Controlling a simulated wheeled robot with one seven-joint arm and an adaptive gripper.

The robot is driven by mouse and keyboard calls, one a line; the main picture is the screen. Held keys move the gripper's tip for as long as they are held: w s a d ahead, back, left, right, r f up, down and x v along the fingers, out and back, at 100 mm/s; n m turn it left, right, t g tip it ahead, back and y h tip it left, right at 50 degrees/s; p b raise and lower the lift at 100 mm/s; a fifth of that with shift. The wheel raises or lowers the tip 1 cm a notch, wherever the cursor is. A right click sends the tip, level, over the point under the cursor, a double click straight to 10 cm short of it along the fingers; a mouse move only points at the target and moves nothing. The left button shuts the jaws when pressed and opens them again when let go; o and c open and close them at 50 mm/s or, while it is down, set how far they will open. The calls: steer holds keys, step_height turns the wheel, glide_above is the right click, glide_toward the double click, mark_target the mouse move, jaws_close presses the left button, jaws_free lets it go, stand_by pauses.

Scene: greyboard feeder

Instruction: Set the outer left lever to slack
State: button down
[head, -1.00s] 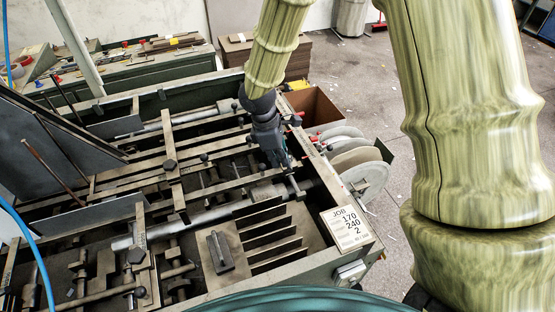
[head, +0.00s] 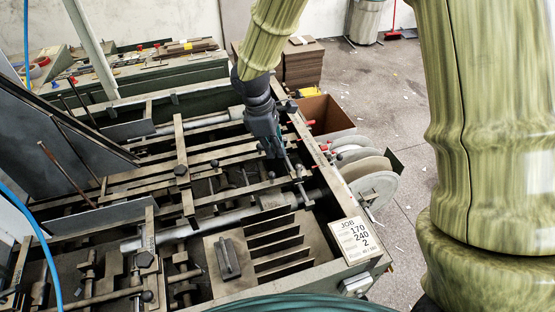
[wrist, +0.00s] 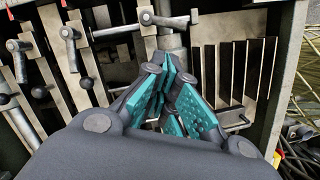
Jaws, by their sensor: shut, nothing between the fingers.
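My gripper (head: 283,165) is over the right part of the feeder in the head view, pointing down. Its teal-padded fingers (wrist: 170,72) are closed together and empty in the wrist view. Several levers and clamps stand on the feeder rails. A bar-handled lever (wrist: 160,19) lies just beyond the fingertips in the wrist view. A second dark T-handle (wrist: 70,33) and several black ball knobs (wrist: 87,83) are left of it. At the left of the head view are a dark clamp (head: 145,259) and a black knob (head: 147,296). I cannot tell which lever is the outer left one, nor its setting.
A slotted metal block (head: 275,240) and a JOB sign (head: 353,238) are at the feeder's front right. Small red-tipped levers (head: 323,147) and white reels (head: 370,186) line its right side. Tall grey plates (head: 60,140) rise at left. The floor at right is open.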

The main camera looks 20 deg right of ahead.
steer(key=shift+b+v, duration=0.8)
steer(key=shift+v, duration=1.95)
steer(key=shift+w, duration=0.1)
